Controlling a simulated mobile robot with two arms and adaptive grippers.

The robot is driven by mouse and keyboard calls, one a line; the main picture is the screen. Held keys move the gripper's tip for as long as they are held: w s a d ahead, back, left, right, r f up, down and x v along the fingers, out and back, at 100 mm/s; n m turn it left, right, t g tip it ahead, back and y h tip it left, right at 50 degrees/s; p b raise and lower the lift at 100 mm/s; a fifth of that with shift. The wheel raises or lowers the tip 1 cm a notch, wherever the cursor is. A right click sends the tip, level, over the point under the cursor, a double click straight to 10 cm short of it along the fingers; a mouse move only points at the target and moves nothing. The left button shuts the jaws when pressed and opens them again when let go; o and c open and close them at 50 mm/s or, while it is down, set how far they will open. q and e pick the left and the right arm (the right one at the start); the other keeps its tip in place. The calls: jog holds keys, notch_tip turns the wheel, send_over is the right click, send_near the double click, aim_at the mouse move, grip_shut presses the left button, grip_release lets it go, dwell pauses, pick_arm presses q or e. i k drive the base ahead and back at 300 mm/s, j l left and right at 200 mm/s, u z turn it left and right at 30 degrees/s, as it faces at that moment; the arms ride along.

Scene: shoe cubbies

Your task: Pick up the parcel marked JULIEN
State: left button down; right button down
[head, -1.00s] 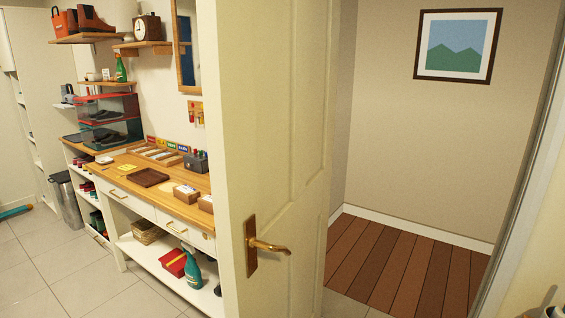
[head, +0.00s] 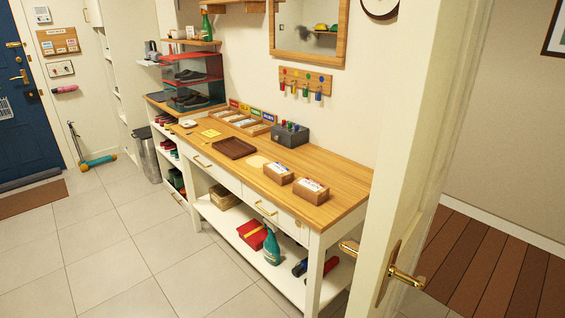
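Two small brown boxes with white labels, which look like parcels, sit on the right part of the wooden counter (head: 325,176). One parcel (head: 278,174) is a little to the left and farther back. The other parcel (head: 310,190) is closer to the counter's right end. The writing on both labels is too small to read, so I cannot tell which one is marked JULIEN. Neither of my grippers shows in the head view.
An open door (head: 405,150) with a brass handle (head: 405,277) stands at the right, close to the counter's end. A brown tray (head: 234,148) and a grey box (head: 290,134) are on the counter. Tiled floor (head: 120,235) is clear in front. A scooter (head: 90,155) stands by the blue door (head: 25,110).

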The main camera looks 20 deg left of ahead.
aim_at(313, 192)
jog(key=i+j, duration=0.35)
jog(key=j, duration=0.3)
jog(key=i+j, duration=0.2)
jog(key=i+j+z, duration=0.1)
jog(key=j, duration=0.3)
jog(key=i, duration=0.05)
